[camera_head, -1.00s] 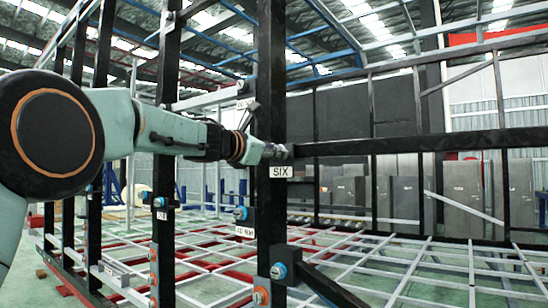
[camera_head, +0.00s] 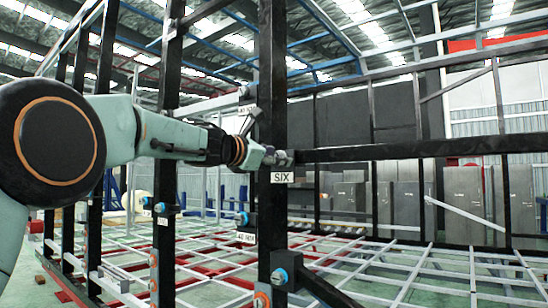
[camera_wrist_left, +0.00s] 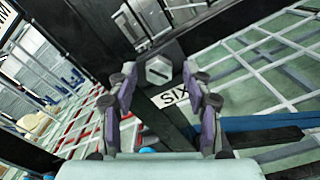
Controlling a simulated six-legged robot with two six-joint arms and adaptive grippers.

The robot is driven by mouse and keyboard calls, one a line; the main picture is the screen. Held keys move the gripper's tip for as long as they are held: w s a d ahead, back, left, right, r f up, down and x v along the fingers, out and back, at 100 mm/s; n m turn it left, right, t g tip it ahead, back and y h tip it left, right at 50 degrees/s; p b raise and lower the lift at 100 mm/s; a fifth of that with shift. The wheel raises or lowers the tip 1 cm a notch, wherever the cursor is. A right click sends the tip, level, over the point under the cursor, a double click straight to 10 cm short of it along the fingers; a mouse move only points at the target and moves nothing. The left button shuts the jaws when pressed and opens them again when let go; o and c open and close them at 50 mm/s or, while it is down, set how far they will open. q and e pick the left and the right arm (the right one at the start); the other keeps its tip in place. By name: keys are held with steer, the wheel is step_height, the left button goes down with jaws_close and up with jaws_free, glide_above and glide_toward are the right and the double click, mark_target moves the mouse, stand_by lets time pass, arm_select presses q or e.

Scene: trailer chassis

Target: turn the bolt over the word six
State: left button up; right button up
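The white label SIX (camera_head: 282,177) is on a black upright post (camera_head: 271,95). My left gripper (camera_head: 274,157) is at the post, just above the label. In the wrist view its two fingers (camera_wrist_left: 161,76) stand apart, one on each side of the bolt. I cannot tell whether they touch it. In the head view the bolt cannot be told apart from the fingers. My right gripper is in neither view.
Other bolts with blue collars sit on the posts, one low on the same post (camera_head: 281,275) and one further back (camera_head: 243,218). A black horizontal bar (camera_head: 420,149) runs right from the post. A white lattice (camera_head: 400,270) spreads below.

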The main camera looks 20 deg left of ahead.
arm_select(q)
steer(key=v, duration=0.7)
stand_by(0.5)
steer(key=shift+a, duration=0.1)
